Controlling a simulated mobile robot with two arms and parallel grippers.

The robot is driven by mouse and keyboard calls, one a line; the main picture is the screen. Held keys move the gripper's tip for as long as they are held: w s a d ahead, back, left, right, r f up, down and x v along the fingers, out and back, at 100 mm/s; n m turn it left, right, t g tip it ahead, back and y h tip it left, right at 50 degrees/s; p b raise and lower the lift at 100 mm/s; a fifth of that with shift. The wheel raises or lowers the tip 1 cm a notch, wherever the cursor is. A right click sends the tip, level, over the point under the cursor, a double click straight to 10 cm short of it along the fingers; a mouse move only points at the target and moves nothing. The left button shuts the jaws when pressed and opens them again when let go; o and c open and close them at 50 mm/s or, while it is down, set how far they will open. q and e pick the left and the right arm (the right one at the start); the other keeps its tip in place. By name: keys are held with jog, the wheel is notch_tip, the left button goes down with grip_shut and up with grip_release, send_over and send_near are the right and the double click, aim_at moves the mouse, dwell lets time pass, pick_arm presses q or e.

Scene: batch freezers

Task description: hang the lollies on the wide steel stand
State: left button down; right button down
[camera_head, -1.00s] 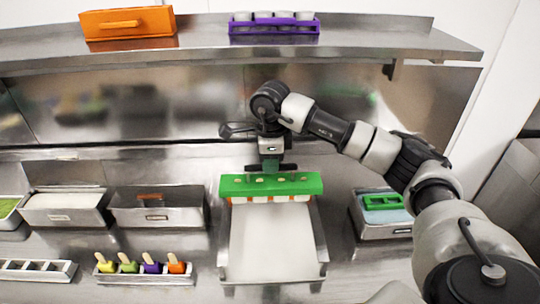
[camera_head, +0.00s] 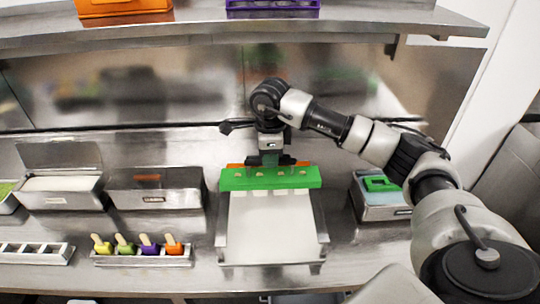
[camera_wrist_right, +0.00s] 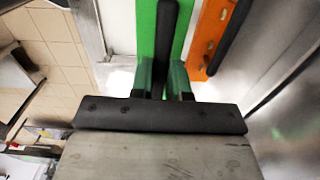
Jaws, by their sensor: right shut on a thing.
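My right gripper (camera_head: 268,166) is shut on the black handle of a green lolly bar (camera_head: 235,180). It holds the bar level over the back part of the wide steel stand (camera_head: 319,222). Pale stick ends show on the bar's top, and white lollies (camera_head: 281,193) hang below its front edge. An orange bar (camera_head: 236,165) shows just behind the green one. In the right wrist view the green bar (camera_wrist_right: 146,25) and orange bar (camera_wrist_right: 214,30) lie side by side with a small gap. Whether the green bar touches the stand's rails cannot be told. My left gripper is out of view.
Left of the stand are two steel bins (camera_head: 155,200) and a rack with several coloured lollies (camera_head: 140,260). An empty slotted rack (camera_head: 35,261) lies further left. A steel bin with a green piece (camera_head: 380,184) stands right. A shelf (camera_head: 350,27) crosses above.

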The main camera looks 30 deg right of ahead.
aim_at(270, 175)
jog(key=shift+a+f+b, duration=0.1)
jog(key=shift+b, duration=0.2)
dwell(0.6)
dwell(0.5)
jog(key=shift+f+b, duration=3.1)
jog(key=shift+f, duration=0.35)
dwell(1.7)
jog(key=c, duration=1)
grip_release()
notch_tip(270, 175, up, 10)
jog(key=shift+b, duration=1.25)
jog(key=shift+r, duration=0.45)
